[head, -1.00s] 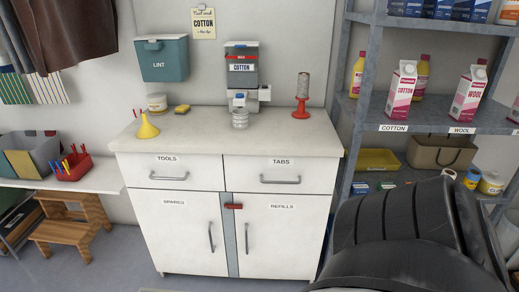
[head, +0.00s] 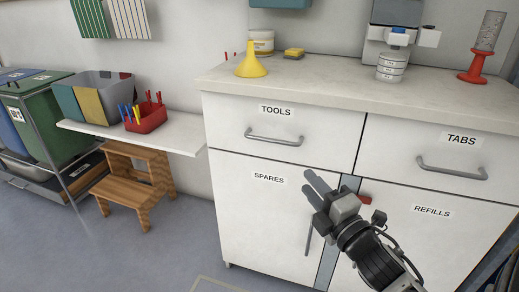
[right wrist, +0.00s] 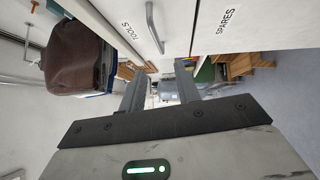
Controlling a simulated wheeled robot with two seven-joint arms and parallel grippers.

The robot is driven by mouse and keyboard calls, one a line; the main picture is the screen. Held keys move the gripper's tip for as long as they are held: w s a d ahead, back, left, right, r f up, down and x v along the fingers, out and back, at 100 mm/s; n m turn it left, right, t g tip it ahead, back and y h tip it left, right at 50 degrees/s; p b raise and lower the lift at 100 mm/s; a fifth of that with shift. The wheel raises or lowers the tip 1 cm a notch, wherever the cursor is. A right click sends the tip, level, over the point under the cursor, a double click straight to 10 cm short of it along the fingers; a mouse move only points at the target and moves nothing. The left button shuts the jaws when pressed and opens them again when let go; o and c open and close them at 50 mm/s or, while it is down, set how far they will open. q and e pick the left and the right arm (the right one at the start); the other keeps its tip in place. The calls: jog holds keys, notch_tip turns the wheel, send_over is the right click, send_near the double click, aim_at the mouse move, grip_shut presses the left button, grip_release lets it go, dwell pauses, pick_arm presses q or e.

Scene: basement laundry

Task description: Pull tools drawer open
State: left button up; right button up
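The white tools drawer (head: 330,145) is shut, at the upper left of the cabinet, with a TOOLS label and a grey bar handle (head: 274,138). In the right wrist view the tools drawer's label and handle (right wrist: 154,28) show at the top, beyond the fingers. My right gripper (head: 312,187) is in front of the spares door, below and to the right of the tools handle, and not touching it. Its two fingers are apart with nothing between them in the right wrist view (right wrist: 160,90). My left gripper is not in view.
The tabs drawer (head: 410,150) is to the right, above the refills door (head: 440,235); the spares door (head: 250,215) is below the tools drawer. A yellow funnel (head: 251,65) stands on the counter. A wooden step stool (head: 135,185) stands left; floor before the cabinet's left side looks clear.

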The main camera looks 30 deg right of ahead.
aim_at(276, 141)
jog(key=shift+n, duration=0.4)
jog(key=w, duration=0.5)
jog(key=w+d+r+b, duration=0.1)
jog(key=w, duration=0.4)
jog(key=w+r, duration=0.1)
jog(key=w, duration=0.5)
jog(key=shift+d+r+b, duration=0.2)
jog(key=shift+d+b, duration=0.05)
jog(key=shift+b, duration=0.15)
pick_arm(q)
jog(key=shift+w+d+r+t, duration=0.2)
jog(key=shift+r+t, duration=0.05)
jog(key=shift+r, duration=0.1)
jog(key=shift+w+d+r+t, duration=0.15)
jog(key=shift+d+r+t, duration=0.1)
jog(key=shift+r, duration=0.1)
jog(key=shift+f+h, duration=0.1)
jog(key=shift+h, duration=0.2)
pick_arm(e)
grip_shut()
